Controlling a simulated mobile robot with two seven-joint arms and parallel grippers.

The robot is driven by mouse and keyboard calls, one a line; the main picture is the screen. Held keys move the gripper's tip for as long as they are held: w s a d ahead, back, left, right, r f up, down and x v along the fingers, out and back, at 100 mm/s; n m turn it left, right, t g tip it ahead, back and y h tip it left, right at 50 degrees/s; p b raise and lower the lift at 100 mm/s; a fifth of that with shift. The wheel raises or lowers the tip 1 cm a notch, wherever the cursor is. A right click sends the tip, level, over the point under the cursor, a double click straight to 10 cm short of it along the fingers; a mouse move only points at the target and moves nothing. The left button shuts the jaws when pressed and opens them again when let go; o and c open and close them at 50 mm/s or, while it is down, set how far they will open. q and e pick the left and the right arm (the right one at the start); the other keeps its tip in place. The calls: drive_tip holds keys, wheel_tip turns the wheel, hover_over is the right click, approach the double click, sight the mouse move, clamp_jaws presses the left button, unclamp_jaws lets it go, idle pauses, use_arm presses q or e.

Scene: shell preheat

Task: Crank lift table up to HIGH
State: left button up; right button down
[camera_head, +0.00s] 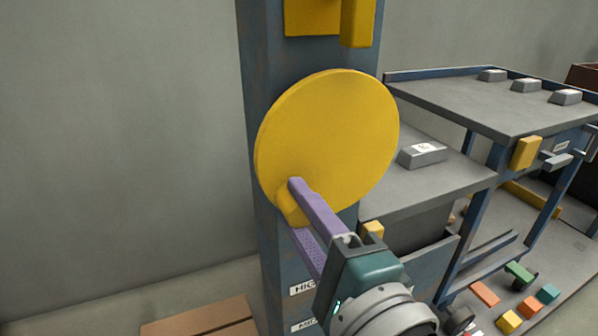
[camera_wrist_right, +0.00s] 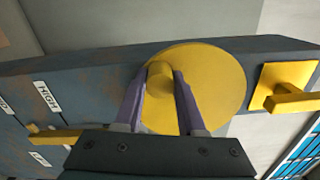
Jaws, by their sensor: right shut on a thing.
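The crank is a round yellow disc (camera_head: 335,130) on a dark blue column (camera_head: 258,60), with a stubby yellow handle (camera_head: 288,205) at its lower left rim. My right gripper (camera_head: 296,204) is shut on this handle. In the right wrist view its purple fingers (camera_wrist_right: 161,75) stand on both sides of the handle (camera_wrist_right: 160,82). The grey lift table (camera_head: 400,202) is right of the column and carries a labelled grey ingot (camera_head: 422,154). A HIGH label (camera_head: 302,289) is on the column; in the wrist view a yellow pointer (camera_wrist_right: 58,137) lies beside the HIGH label (camera_wrist_right: 46,97). My left gripper is out of view.
A grey rack (camera_head: 480,100) with several ingots on top stands at the right. Coloured blocks (camera_head: 509,321) lie at lower right. A yellow bracket (camera_head: 357,22) is above the crank. A brown box (camera_head: 205,318) is at lower left.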

drive_tip(key=shift+s+a+r+m+p, duration=0.1)
drive_tip(key=shift+a+r+m+p, duration=0.1)
drive_tip(key=shift+r+m, duration=0.35)
drive_tip(key=shift+a+r+m+p, duration=0.1)
drive_tip(key=shift+a+r+m, duration=0.2)
drive_tip(key=shift+m, duration=0.45)
drive_tip(key=shift+r, duration=0.15)
drive_tip(key=c, duration=0.5)
unclamp_jaws()
drive_tip(key=shift+d, duration=0.1)
drive_tip(key=p+v, duration=0.1)
drive_tip(key=v, duration=0.9)
